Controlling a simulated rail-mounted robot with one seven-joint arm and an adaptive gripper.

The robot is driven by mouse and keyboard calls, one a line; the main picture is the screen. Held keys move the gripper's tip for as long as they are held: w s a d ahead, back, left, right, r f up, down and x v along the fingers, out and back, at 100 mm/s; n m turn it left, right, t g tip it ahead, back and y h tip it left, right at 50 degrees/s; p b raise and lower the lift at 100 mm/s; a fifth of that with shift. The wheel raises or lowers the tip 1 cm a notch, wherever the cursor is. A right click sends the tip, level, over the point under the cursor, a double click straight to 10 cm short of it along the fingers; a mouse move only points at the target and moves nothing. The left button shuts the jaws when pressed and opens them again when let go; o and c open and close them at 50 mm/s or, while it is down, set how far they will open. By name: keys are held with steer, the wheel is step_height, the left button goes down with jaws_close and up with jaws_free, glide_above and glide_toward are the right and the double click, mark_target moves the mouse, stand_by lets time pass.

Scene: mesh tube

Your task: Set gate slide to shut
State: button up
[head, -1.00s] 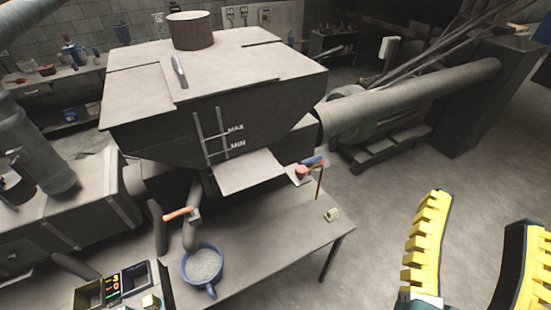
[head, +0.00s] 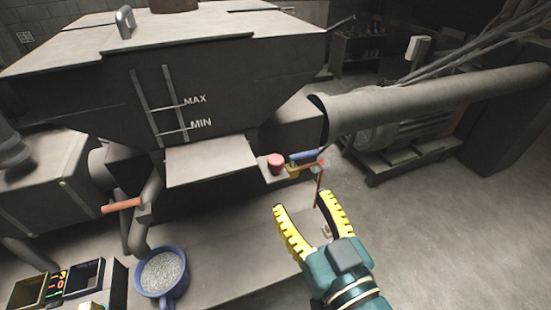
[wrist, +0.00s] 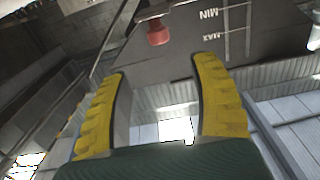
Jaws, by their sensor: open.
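A grey hopper (head: 200,100) with MAX and MIN marks stands ahead in the head view. An orange handle (head: 123,205) sticks out left from its outlet pipe (head: 148,205), above a blue mug (head: 160,275) of grey granules. A flat grey plate (head: 210,162) juts out under the hopper's front. I cannot tell which part is the gate slide or its setting. My gripper (head: 305,200) is open and empty, right of the plate and well right of the orange handle. In the wrist view my open gripper (wrist: 162,67) points toward the hopper's marked face (wrist: 180,60), seen upside down.
A red button (head: 276,163) and a blue cylinder (head: 303,156) with a thin red rod (head: 319,185) sit just beyond my gripper. A grey pipe (head: 430,95) runs right. Open floor (head: 450,230) lies at right.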

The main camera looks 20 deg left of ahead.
mark_target(277, 162)
steer(key=p+x, duration=0.2)
steer(key=x, duration=0.9)
steer(key=shift+w+a+r, duration=0.1)
steer(key=shift+w, duration=0.05)
steer(key=shift+w+a, duration=0.35)
steer(key=shift+c, duration=0.5)
